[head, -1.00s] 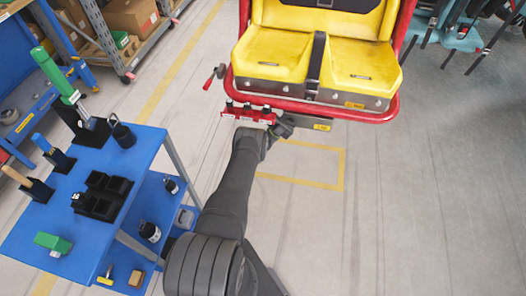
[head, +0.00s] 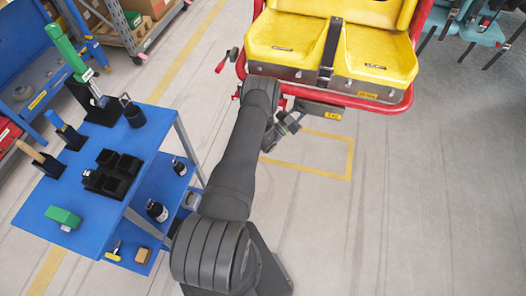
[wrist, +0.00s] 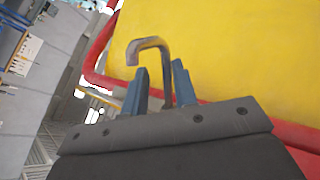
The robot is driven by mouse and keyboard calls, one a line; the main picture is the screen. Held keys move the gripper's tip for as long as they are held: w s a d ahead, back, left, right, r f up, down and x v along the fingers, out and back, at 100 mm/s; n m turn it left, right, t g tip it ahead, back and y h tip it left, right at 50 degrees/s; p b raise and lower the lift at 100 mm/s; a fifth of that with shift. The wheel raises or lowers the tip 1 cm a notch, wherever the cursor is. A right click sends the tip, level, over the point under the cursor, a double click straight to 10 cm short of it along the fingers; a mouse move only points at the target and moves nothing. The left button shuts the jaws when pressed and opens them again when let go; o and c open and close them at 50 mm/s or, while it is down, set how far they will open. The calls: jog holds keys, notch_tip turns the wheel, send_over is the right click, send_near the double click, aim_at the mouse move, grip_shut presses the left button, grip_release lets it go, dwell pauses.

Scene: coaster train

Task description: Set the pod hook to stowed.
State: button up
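The pod is a yellow two-seat car (head: 372,64) with a red tube frame (head: 350,101); its yellow panel (wrist: 225,50) fills much of the wrist view. A grey metal hook (wrist: 152,43), likely the pod hook, stands in front of this panel with its bent tip toward the left. My gripper (wrist: 160,75) has its two blue fingers apart, and the hook's shank shows between them, closer to the right finger. A gap shows between the shank and the left finger. I cannot tell whether the right finger touches it. In the head view my arm hides the hook and the fingertips.
A blue cart (head: 60,205) with tool holders, a black block tray (head: 112,172) and a green block (head: 63,217) stands at the left. A red-handled lever (head: 226,61) sticks out left of the pod. Shelving stands behind. The floor right of my arm is clear.

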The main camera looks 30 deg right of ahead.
jog(key=s+a+n+y, duration=0.2)
jog(key=s+a+y, duration=0.1)
jog(key=a, duration=0.7)
jog(key=s+a+n+y, duration=0.2)
jog(key=a, duration=0.7)
jog(key=s+a+r+n+t+y, duration=0.1)
jog(key=s+r+n+t+y, duration=0.15)
jog(key=s, duration=0.25)
jog(key=w+x, duration=0.1)
jog(key=x, duration=0.7)
jog(key=s+v, duration=0.1)
jog(key=v, duration=1.4)
jog(key=shift+s+d+r+t, duration=0.15)
jog(key=shift+d+r+t, duration=0.1)
jog(key=shift+t, duration=0.2)
jog(key=shift+y, duration=0.25)
jog(key=shift+c, duration=0.5)
